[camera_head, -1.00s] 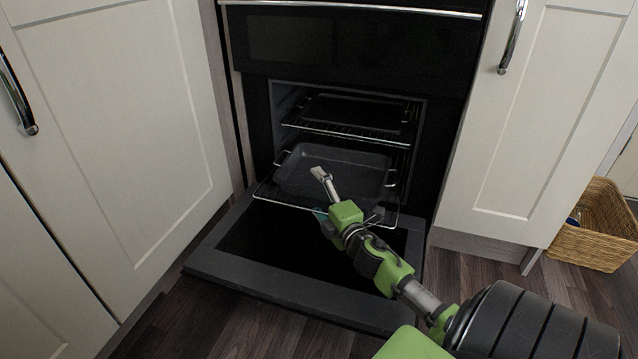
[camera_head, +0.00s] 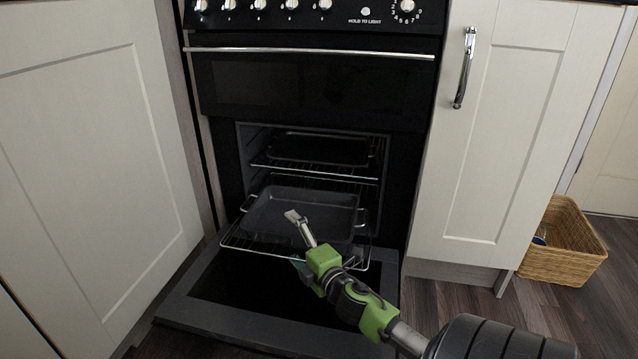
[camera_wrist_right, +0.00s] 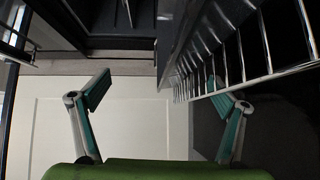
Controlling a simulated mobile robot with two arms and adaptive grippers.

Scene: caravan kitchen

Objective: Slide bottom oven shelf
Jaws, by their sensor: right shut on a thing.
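The bottom oven shelf (camera_head: 244,250) is a wire rack. It sticks out of the open oven (camera_head: 250,150) over the lowered door, with a dark roasting tray (camera_head: 300,214) on it. My right gripper (camera_head: 318,252) is at the shelf's front edge, right of its middle, and is shut on the shelf. In the right wrist view the fingers (camera_wrist_right: 161,100) look spread apart. The shelf's wires (camera_wrist_right: 270,78) run past the right finger there. The exact contact is hard to make out. My left gripper is not in view.
The oven door (camera_head: 215,315) lies lowered below the shelf. An upper rack with another dark tray (camera_head: 320,149) is inside the oven. White cupboards stand left (camera_head: 90,150) and right (camera_head: 500,130). A wicker basket (camera_head: 565,250) stands on the floor at the right.

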